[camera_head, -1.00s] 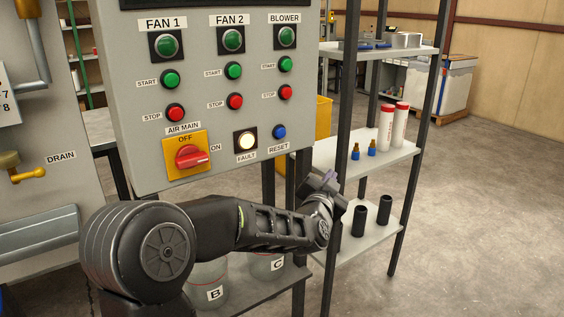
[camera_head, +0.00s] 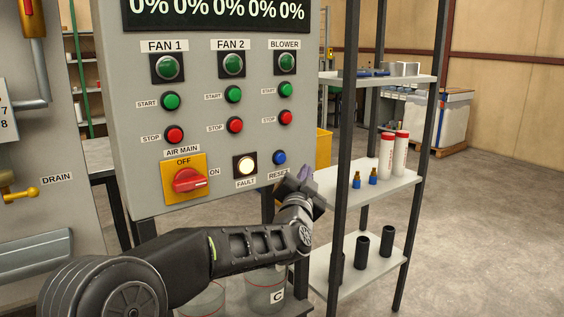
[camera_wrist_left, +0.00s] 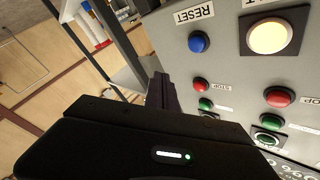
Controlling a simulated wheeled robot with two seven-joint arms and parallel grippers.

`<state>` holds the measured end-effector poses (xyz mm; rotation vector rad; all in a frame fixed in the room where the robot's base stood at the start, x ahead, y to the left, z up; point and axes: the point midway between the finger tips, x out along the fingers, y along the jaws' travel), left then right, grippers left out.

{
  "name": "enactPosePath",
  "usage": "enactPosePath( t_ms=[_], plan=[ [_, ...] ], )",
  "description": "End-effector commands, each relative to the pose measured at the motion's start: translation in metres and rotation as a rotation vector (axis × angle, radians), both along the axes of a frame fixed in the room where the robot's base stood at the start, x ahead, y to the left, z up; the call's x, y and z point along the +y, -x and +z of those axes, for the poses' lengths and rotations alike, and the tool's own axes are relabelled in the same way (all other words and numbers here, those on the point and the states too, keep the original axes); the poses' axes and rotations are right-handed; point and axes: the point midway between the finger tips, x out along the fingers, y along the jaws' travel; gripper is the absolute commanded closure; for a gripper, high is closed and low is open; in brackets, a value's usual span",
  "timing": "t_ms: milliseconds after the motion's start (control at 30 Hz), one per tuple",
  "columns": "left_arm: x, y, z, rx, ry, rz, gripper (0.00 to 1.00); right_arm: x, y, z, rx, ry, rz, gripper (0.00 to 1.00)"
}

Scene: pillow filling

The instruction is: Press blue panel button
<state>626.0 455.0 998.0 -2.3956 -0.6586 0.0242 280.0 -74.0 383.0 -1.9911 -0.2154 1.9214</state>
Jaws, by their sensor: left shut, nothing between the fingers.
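The blue button (camera_head: 279,157) labelled RESET sits at the lower right of the grey control panel (camera_head: 215,115), beside the lit FAULT lamp (camera_head: 245,166). It also shows in the left wrist view (camera_wrist_left: 199,42), with the lamp (camera_wrist_left: 270,37) to its right. My left gripper (camera_head: 304,177) is just below and right of the blue button in the head view, near the panel's right edge. It is shut and empty, and looks apart from the button. In the wrist view its fingers (camera_wrist_left: 162,92) point toward the panel side. My right gripper is out of view.
The red AIR MAIN switch (camera_head: 188,181) is on a yellow plate left of the lamp. Red and green buttons are above. A shelf rack (camera_head: 375,190) with bottles and black cylinders stands close to the right. Jars are below my arm.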

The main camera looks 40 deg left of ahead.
Motion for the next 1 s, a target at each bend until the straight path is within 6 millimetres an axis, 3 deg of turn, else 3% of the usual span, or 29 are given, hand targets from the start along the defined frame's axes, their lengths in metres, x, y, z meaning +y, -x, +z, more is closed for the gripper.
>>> enactPosePath(
  t_ms=[500, 1000],
  plan=[
    [0.06, -0.018, -0.002, 0.001, -0.001, 0.002, 1.0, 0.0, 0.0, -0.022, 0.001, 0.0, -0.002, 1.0],
    [0.068, -0.02, 0.0, 0.001, 0.0, 0.001, 1.0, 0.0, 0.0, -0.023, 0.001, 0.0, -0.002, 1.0]
  ],
)
